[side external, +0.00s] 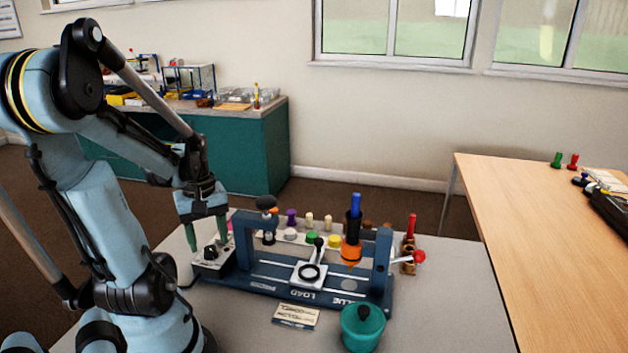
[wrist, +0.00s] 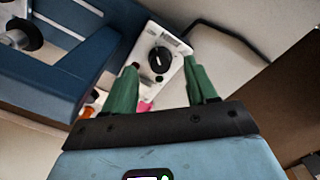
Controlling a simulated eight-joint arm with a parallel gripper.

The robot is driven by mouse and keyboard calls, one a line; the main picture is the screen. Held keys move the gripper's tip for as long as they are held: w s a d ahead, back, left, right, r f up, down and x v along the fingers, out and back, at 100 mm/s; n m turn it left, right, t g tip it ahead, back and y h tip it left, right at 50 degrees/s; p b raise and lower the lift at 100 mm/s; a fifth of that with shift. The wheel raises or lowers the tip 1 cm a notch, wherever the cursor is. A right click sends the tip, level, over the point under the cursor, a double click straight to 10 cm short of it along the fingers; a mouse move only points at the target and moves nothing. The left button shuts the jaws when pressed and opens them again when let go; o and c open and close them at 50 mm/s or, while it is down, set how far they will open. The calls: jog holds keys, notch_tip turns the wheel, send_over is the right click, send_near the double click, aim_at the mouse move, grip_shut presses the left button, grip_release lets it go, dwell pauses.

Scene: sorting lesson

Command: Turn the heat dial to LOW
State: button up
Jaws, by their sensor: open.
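The heat dial is a black knob (wrist: 160,60) on a small white control box (wrist: 176,45) in the wrist view. In the side view the box (side external: 212,262) sits at the left end of the blue bench fixture, with the dark dial (side external: 210,252) on it. My gripper (side external: 207,248) points down with its green fingers apart, close to the box. In the wrist view my gripper (wrist: 165,82) shows its two green fingers on either side of the dial's line, with nothing between them. I cannot read the dial's markings or setting.
The blue fixture (side external: 262,283) with uprights stands right of the box. A teal lidded pot (side external: 363,330) and a label card (side external: 296,316) lie in front. Several coloured pegs stand behind the fixture. The grey table (side external: 455,300) is clear at right.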

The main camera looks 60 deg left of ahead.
aim_at(210, 248)
notch_tip(210, 248, up, 10)
notch_tip(210, 248, down, 12)
jog(key=m, duration=1.7)
jog(key=shift+r+m, duration=0.25)
jog(key=shift+m, duration=0.15)
notch_tip(210, 248, up, 16)
jog(key=shift+t+y, duration=0.7)
jog(key=shift+t, duration=0.2)
jog(key=w+d, duration=0.1)
jog(key=w, duration=0.1)
jog(key=w+d, duration=0.2)
jog(key=w, duration=0.1)
jog(key=w+d, duration=0.2)
jog(key=w, duration=0.1)
jog(key=shift+d, duration=0.15)
jog(key=w+d+t, duration=0.3)
jog(key=w+d, duration=0.2)
jog(key=d, duration=0.2)
jog(key=shift+w+d, duration=0.35)
